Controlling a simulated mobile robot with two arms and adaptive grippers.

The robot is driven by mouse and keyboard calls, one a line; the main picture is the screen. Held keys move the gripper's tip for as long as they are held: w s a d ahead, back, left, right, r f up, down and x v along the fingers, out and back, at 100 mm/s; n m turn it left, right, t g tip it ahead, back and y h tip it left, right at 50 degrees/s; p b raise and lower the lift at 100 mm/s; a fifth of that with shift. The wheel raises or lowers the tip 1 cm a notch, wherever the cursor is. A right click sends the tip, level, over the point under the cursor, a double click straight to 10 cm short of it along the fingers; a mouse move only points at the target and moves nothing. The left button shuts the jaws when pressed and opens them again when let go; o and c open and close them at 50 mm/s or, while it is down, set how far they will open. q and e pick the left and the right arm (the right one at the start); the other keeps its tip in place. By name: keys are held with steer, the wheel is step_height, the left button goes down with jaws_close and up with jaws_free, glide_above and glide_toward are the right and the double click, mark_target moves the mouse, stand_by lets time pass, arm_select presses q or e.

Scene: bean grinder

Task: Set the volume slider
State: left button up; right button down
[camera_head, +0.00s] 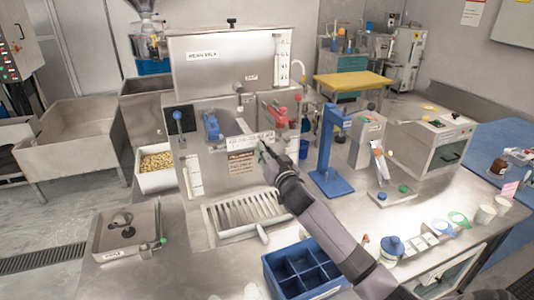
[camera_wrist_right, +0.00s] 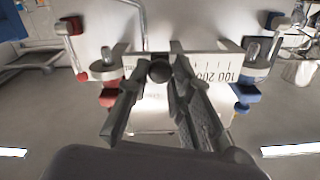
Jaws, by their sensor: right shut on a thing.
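The volume slider has a black round knob (camera_wrist_right: 160,71) in front of a pale scale plate (camera_wrist_right: 215,71) with printed numbers, which appear upside down in the right wrist view. The plate (camera_head: 250,139) also shows on the front of the steel grinder in the head view. My right gripper (camera_head: 263,147) reaches up to the plate. In the right wrist view its fingers (camera_wrist_right: 163,75) are on both sides of the knob, shut on it. My arm hides part of the plate's right end in the head view. My left gripper is not in view.
Red (camera_head: 281,114) and blue (camera_head: 211,126) fittings flank the plate above. Below is a slotted tray (camera_head: 242,212). A blue divided crate (camera_head: 303,268) stands near the front under my forearm. A blue press stand (camera_head: 331,160) is to the right.

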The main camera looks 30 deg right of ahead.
steer(key=shift+a, duration=0.1)
steer(key=b, duration=0.1)
glide_toward(238, 148)
steer(key=x, duration=0.4)
steer(key=shift+w, duration=0.15)
steer(key=c, duration=1.4)
jaws_free()
steer(key=v, duration=1.2)
steer(key=shift+f, duration=0.1)
